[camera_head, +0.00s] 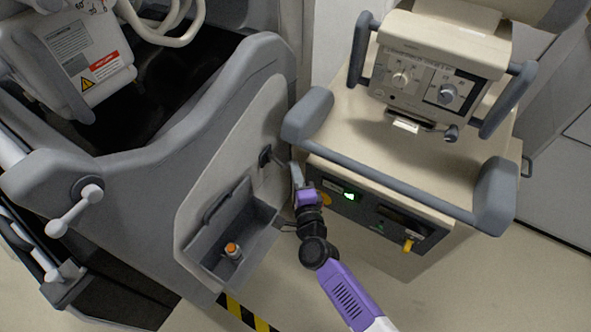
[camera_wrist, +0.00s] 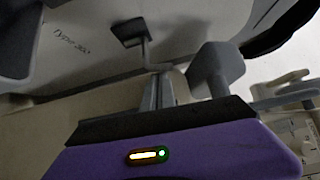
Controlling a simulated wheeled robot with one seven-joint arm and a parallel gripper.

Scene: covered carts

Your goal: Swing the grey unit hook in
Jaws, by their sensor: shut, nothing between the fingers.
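The grey unit (camera_head: 235,150) stands at the left with its light side panel facing the beige cart. Its hook (camera_head: 266,155) has a dark mount on that panel and a thin bent arm pointing out toward the cart. In the wrist view the hook (camera_wrist: 147,52) shows its dark block and bent rod just beyond the fingertips. My gripper (camera_head: 296,172) is shut and empty, beside the hook's outer end in the gap between unit and cart. Its fingers (camera_wrist: 157,92) stand together in the wrist view. I cannot tell whether they touch the rod.
The beige cart (camera_head: 430,160) is close on the right, with a grey handle bar (camera_head: 390,182); its rounded end (camera_head: 306,114) is near my gripper. Below the hook, an open grey bin (camera_head: 262,222) on the unit holds a small orange-capped bottle (camera_head: 233,251). The gap is narrow.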

